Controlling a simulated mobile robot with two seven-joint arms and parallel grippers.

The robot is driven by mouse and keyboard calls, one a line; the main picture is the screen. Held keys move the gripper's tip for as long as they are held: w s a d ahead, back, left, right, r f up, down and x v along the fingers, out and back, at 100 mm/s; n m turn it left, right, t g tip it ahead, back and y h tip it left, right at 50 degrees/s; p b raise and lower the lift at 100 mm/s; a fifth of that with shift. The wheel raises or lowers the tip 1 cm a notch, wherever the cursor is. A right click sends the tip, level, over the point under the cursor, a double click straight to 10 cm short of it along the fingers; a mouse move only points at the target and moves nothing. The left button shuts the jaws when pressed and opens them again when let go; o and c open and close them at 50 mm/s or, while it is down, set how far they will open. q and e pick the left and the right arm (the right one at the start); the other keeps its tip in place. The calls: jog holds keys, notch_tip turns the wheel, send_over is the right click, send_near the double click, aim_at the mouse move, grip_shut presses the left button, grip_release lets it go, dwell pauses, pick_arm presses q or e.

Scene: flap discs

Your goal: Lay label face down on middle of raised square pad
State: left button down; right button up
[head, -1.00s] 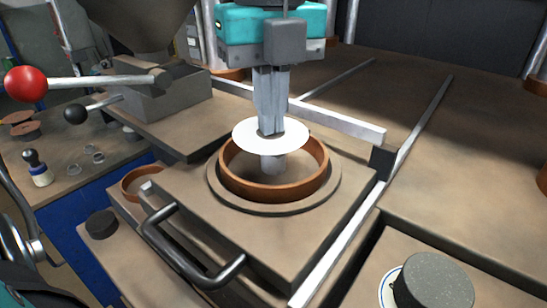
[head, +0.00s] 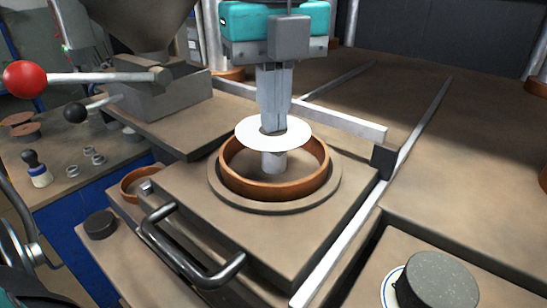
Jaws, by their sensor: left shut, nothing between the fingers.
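A flat white disc with a blue ring line, which looks like the label (head: 390,293), lies at the bottom right, mostly hidden under a dark grey speckled round block (head: 440,281). Its printing cannot be read. Both lie on a square brown surface (head: 385,252) that may be the pad. My left gripper (head: 272,128) points down with its fingers together, at the middle of another plain white disc (head: 298,133). That disc is level above a copper-coloured ring (head: 316,180), with a grey post (head: 273,162) below its centre. Whether the fingertips touch it I cannot tell. My right gripper is out of view.
The ring sits on a square plate (head: 190,215) with a dark handle (head: 190,262) in front. Metal rails (head: 345,245) run along its right side. A red-knobbed lever (head: 25,80) and small parts stand at the left. The brown surface at the right is mostly clear.

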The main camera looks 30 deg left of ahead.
pick_arm(q)
jog(key=shift+f, duration=0.15)
jog(key=shift+w+r+p, duration=0.2)
jog(key=shift+r+p, duration=0.35)
jog(key=shift+r, duration=0.2)
jog(key=shift+s+r+p, duration=0.1)
jog(key=shift+r+p, duration=1.85)
jog(key=shift+r, duration=0.9)
